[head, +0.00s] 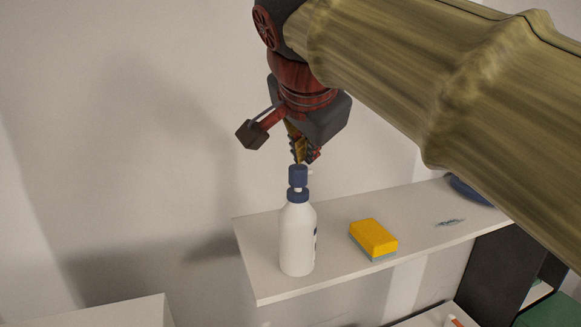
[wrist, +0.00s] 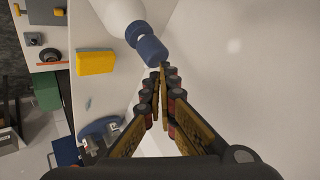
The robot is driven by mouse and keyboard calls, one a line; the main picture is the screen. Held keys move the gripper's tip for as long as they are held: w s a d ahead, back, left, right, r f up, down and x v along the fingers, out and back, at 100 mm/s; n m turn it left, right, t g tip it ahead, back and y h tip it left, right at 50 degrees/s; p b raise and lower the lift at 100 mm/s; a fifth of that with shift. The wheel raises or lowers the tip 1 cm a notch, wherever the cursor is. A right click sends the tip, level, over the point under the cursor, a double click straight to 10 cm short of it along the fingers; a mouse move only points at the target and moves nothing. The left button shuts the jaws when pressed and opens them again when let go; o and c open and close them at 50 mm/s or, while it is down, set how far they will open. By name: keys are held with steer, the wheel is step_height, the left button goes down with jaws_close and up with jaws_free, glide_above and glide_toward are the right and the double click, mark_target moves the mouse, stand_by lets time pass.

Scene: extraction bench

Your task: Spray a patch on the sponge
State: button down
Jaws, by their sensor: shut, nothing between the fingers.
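A white spray bottle (head: 297,238) with a blue neck and blue head stands upright near the left end of the white shelf. My gripper (head: 303,160) is just above the bottle's blue head, pointing down, with its fingers shut and nothing between them. In the wrist view the fingertips (wrist: 161,68) sit right by the blue head (wrist: 150,50); I cannot tell whether they touch it. The yellow sponge (head: 373,236) with a blue-grey underside lies on the shelf to the right of the bottle. It also shows in the wrist view (wrist: 95,62).
The white shelf (head: 275,288) has a free left end and front edge. A small bluish patch (head: 449,223) lies right of the sponge, and a blue round object (head: 470,190) sits farther right. A white surface (head: 120,314) is at lower left.

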steer(key=shift+f+b, duration=0.4)
steer(key=shift+f, duration=0.05)
stand_by(0.3)
steer(key=shift+r, duration=0.15)
steer(key=shift+r+p, duration=0.7)
steer(key=shift+r, duration=0.25)
step_height(320, 180, up, 6)
steer(key=p, duration=0.4)
stand_by(0.5)
